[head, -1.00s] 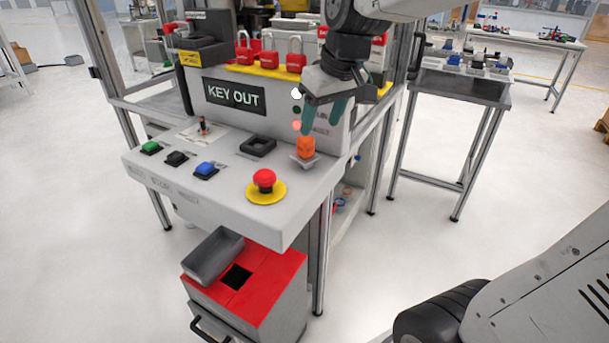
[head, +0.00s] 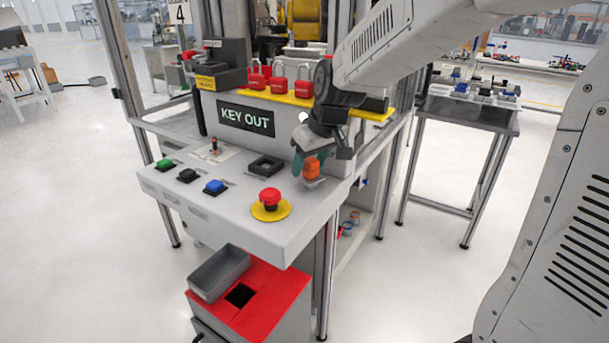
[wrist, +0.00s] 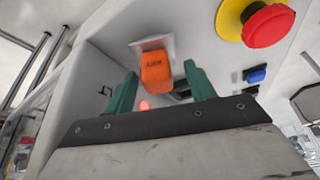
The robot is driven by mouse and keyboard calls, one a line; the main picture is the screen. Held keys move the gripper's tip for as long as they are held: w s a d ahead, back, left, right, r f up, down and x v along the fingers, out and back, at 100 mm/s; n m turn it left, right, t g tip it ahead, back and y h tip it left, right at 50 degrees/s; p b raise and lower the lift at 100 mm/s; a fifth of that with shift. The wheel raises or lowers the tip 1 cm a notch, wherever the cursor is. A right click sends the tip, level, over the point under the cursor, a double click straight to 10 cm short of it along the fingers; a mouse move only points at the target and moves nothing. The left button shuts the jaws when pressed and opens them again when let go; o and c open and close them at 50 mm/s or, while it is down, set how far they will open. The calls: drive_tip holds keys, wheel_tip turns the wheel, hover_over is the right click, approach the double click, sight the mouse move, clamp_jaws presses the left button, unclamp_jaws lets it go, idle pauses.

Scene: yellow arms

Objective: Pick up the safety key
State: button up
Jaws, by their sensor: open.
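The safety key is an orange block (head: 312,167) on a small pale plate at the right end of the grey console top (head: 230,215). In the wrist view the orange key (wrist: 157,71) stands a little beyond my fingertips, roughly midway between them. My gripper (head: 304,164) is open, with its two green fingers apart. In the wrist view my gripper (wrist: 158,75) has one finger on each side of the key's line, and no grip on it shows. In the head view the fingers partly overlap the key, so any contact cannot be told.
A red emergency stop (head: 270,200) on a yellow disc stands close to the key. A black square frame (head: 265,165) lies left of it. Behind is the KEY OUT panel (head: 246,120), with red padlocks (head: 279,84) on a yellow ledge. A side table (head: 468,118) stands at right.

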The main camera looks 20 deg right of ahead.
drive_tip(key=shift+d, duration=0.1)
drive_tip(key=c, duration=1.1)
drive_tip(key=shift+r, duration=0.1)
